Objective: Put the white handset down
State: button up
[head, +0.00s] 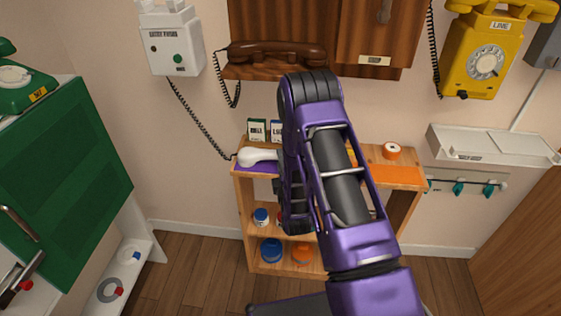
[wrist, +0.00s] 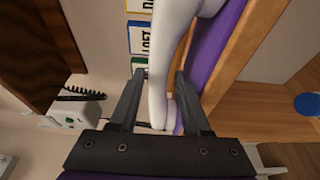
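The white handset (head: 258,157) lies on a purple mat (head: 264,170) on top of the small wooden shelf. Its cord runs up to the white wall phone (head: 172,42). My gripper is hidden behind my arm in the head view. In the wrist view my gripper (wrist: 160,72) is open, with the white handset (wrist: 172,40) between its two fingers. A gap shows beside the left finger. The right finger is close to the handset and the purple mat (wrist: 212,40); I cannot tell whether it touches.
The wooden shelf (head: 243,207) also has an orange mat (head: 396,175), an orange roll (head: 392,151) and small label cards (head: 257,130). A brown handset (head: 277,53) is above, a yellow phone (head: 477,58) at upper right, and a green cabinet (head: 65,165) at left.

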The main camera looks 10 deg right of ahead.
jog(key=shift+r, duration=0.1)
jog(key=shift+s, duration=0.2)
jog(key=s, duration=1.1)
jog(key=shift+s, duration=0.3)
jog(key=shift+a+r, duration=0.1)
jog(key=shift+r, duration=0.05)
